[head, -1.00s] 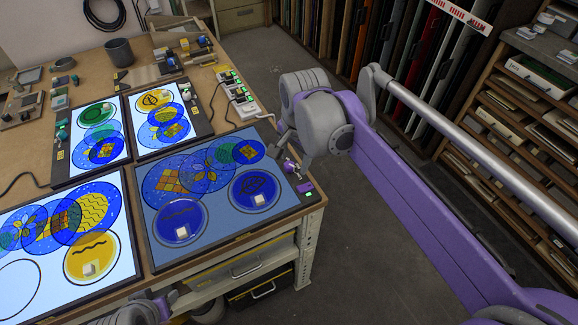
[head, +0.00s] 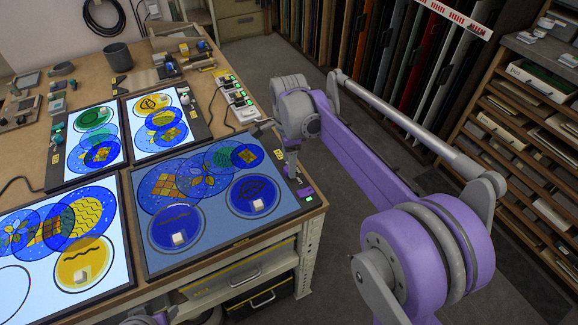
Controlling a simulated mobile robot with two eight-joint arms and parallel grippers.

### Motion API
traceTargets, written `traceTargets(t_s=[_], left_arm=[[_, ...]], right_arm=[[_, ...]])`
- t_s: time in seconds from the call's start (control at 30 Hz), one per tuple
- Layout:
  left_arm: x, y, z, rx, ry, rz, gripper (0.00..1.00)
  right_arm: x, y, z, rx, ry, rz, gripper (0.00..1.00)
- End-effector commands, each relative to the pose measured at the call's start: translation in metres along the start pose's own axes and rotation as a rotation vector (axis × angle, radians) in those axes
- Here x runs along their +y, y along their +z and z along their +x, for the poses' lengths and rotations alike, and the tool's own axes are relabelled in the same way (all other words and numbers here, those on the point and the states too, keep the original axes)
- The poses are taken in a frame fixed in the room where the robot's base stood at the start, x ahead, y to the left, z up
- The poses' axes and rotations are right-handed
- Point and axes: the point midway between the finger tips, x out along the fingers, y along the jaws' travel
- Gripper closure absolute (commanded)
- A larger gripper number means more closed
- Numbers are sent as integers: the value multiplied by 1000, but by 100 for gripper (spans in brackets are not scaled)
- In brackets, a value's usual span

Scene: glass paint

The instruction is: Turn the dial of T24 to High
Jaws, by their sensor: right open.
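The front right light panel (head: 215,255) glows a dimmer blue than the other panels. A dark control strip with a yellow label (head: 278,155), a small purple part (head: 303,192) and a green light (head: 309,198) runs along its right side. The label is too small to read, so I cannot confirm which panel is T24.
Other lit panels (head: 93,143) with painted glass discs fill the table to the left and behind. A power strip (head: 238,100) with green lights lies behind the dim panel. Shelving (head: 520,150) stands at the right. The floor right of the table is open.

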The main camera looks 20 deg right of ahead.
Motion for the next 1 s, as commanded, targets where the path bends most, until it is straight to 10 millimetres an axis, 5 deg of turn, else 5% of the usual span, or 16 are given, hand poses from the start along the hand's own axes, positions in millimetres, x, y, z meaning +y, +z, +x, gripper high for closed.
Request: traceTargets(t_s=[0.2,0.5,0.87,1.0], left_arm=[[0,1,1,-1,0,0,50],[0,1,1,-1,0,0,50],[0,1,1,-1,0,0,50],[0,1,1,-1,0,0,50]], right_arm=[[0,0,19,0,0,-1,34],[0,0,21,0,-1,-1,34],[0,0,21,0,-1,-1,98],[0,0,21,0,-1,-1,100]])
